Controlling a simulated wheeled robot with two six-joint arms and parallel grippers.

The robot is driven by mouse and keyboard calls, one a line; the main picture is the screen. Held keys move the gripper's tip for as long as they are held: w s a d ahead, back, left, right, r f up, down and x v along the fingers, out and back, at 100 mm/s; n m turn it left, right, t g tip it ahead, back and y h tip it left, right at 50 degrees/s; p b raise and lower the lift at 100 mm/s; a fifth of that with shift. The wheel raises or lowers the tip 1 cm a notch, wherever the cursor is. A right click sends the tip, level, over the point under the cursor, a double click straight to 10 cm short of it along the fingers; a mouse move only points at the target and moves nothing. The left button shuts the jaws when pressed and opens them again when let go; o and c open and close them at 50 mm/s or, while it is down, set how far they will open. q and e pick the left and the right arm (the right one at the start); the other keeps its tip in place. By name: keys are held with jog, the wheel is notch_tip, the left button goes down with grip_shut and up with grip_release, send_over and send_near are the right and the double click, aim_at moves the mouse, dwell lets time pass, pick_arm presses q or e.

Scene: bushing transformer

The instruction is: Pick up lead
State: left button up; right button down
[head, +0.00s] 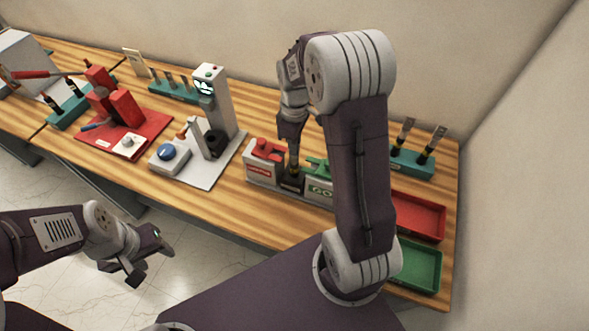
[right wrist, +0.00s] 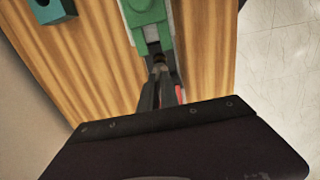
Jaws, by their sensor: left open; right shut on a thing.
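My right gripper (head: 294,156) points down between the red box and the green box. It is shut on a slim dark lead (head: 294,168), which stands roughly upright at a dark holder (head: 291,183) between the boxes. I cannot tell whether the lead still touches the holder. In the right wrist view the gripper's fingers (right wrist: 160,88) close around the lead (right wrist: 158,66), and its lower part is hidden. My left gripper (head: 138,268) is open and empty, off the front of the table over the floor.
The red box (head: 265,172) and green box (head: 318,187) stand close on either side. A red tray (head: 440,237) and green tray (head: 437,285) lie at the right. A grey press-like station (head: 217,105) stands left, with a red fixture plate (head: 90,146) farther left. A teal rack (head: 418,170) holds upright leads.

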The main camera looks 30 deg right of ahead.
jog(key=shift+r, duration=0.15)
dwell(0.5)
notch_tip(320, 180, up, 10)
jog(key=shift+f+b, duration=0.1)
jog(key=shift+b, duration=0.3)
notch_tip(320, 180, up, 11)
jog(key=p, duration=1.1)
